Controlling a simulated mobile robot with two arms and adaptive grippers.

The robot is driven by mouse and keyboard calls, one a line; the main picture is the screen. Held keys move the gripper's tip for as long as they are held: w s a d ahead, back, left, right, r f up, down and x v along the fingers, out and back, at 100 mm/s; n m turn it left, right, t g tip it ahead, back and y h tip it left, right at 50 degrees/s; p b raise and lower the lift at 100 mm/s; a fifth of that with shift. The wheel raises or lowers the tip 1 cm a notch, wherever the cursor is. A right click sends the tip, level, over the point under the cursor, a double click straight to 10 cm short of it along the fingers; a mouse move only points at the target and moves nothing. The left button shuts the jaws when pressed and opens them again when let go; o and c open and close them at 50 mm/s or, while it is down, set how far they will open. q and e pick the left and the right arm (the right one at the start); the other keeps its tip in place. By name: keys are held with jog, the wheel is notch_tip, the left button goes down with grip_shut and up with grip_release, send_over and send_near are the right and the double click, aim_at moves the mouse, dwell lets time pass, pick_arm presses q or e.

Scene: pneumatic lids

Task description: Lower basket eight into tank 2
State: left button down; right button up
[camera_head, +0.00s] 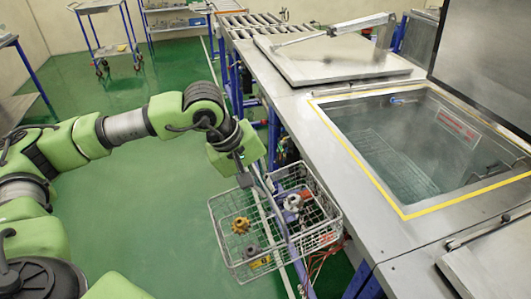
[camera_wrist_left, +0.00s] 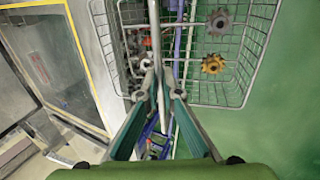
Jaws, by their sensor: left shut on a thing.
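A wire basket (camera_head: 232,272) hangs from my left gripper (camera_head: 258,188), which is shut on its upright handle. It also fills the upper part of the left wrist view (camera_wrist_left: 250,72), with the handle between the fingertips (camera_wrist_left: 160,92). Several metal parts lie in it, including a yellow-brown gear (camera_head: 240,225). A small yellow tag (camera_head: 261,262) is on its front; its number is too small to read. The basket hangs beside the bench, left of an open tank (camera_head: 400,150) with a yellow border. No tank number is legible. My right gripper is not in view.
A dark raised lid (camera_head: 490,55) stands behind the open tank. A flat lid (camera_head: 335,62) with a lever covers the place farther back. The bench edge lies between basket and tank. A roller conveyor (camera_head: 262,22) and a cart (camera_head: 108,45) stand farther off.

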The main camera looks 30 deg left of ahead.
aim_at(262, 254)
pick_arm(q)
jog(key=s+d+f+m+g, duration=0.1)
jog(key=s+d+f+m, duration=0.1)
jog(key=s+m, duration=0.1)
jog(key=s+d+f+m+g+h, duration=0.1)
jog(key=s+d+f+m, duration=0.1)
jog(key=s+m, duration=0.2)
jog(key=s+d+f+m+g+h, duration=0.1)
jog(key=s+d+f+m, duration=0.1)
jog(key=s, duration=0.3)
jog(key=shift+d+f+m+g, duration=0.15)
jog(key=shift+f+m+g, duration=0.15)
jog(key=shift+m, duration=0.5)
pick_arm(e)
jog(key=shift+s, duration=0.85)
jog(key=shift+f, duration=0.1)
